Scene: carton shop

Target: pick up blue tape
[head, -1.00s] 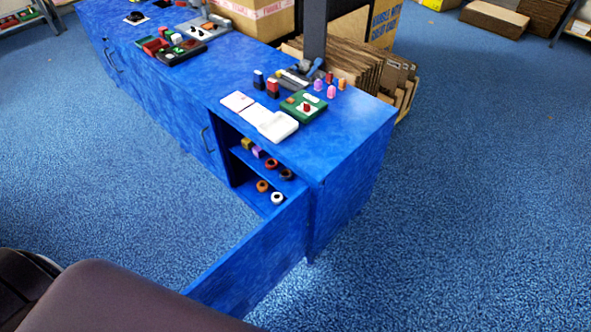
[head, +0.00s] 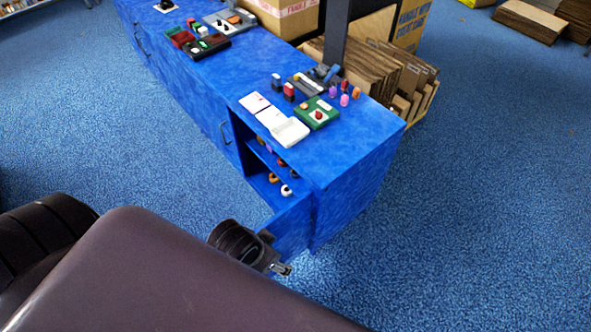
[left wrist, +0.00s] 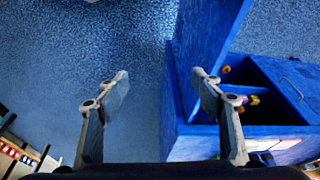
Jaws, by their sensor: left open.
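I cannot make out a clearly blue tape. Small tape rolls lie inside the open blue cabinet: an orange roll (head: 273,177) and a white roll (head: 286,190) on the lower level, with partly hidden rolls and blocks on the shelf above. My left gripper (head: 282,269) is in front of the open cabinet door (head: 292,232), partly hidden by my own arm. In the left wrist view the left gripper (left wrist: 160,78) is open and empty, its fingers wide apart. The door and cabinet show at the right there. My right gripper is not seen.
The blue counter top (head: 360,135) carries white boxes (head: 287,131), a green tray (head: 318,113), stamps and small pegs. Red and grey trays stand farther back. Cardboard sheets (head: 360,70) lean behind the counter. The carpet left of the cabinet is clear.

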